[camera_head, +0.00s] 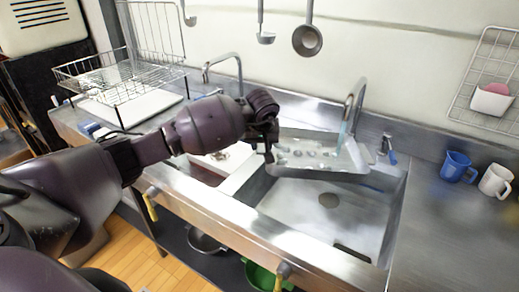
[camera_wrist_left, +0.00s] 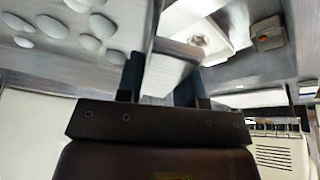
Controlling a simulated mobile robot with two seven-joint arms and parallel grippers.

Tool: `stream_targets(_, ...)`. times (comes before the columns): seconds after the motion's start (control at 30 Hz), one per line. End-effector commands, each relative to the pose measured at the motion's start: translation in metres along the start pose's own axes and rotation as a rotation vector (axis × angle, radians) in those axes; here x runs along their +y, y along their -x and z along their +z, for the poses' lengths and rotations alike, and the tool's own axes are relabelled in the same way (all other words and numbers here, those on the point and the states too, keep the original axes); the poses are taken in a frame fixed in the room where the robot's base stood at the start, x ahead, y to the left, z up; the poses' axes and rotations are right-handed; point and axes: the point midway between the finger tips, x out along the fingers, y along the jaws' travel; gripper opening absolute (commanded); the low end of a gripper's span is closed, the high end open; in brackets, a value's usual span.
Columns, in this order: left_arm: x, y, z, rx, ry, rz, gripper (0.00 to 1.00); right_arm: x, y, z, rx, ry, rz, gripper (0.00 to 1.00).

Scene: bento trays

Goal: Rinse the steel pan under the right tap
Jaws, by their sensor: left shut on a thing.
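The steel pan (camera_head: 350,163) is a shallow tray-like vessel at the right sink basin (camera_head: 313,212), with pale blobs inside. My left gripper (camera_head: 270,150) is shut on the pan's left edge and holds it above the basin floor. The right tap (camera_head: 357,100) stands behind the pan, and a bluish stream (camera_head: 342,134) runs from its spout down to the pan. In the left wrist view, my left gripper's fingers (camera_wrist_left: 160,80) show, with a grey surface with pale blobs (camera_wrist_left: 85,45) at upper left. My right gripper is not in view.
A left tap (camera_head: 238,70) stands behind the other basin. A wire rack (camera_head: 120,75) is at the back left. A blue mug (camera_head: 456,166) and a white mug (camera_head: 495,180) stand on the right counter. Ladles (camera_head: 307,40) hang on the wall.

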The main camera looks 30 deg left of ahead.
Motion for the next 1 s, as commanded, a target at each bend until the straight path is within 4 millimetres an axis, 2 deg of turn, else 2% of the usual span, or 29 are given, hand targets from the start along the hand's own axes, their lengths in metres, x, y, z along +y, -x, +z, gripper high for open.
stream_targets(0.1, 0.003, -0.007, -0.007, 0.002, 0.002, 0.000, 0.00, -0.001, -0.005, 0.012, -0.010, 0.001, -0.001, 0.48)
stream_targets(0.37, 0.009, -0.015, -0.020, 0.002, 0.001, 0.001, 0.00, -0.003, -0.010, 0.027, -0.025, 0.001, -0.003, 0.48)
stream_targets(1.0, 0.012, -0.016, -0.028, 0.003, 0.002, 0.003, 0.00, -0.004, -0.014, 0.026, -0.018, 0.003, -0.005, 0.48)
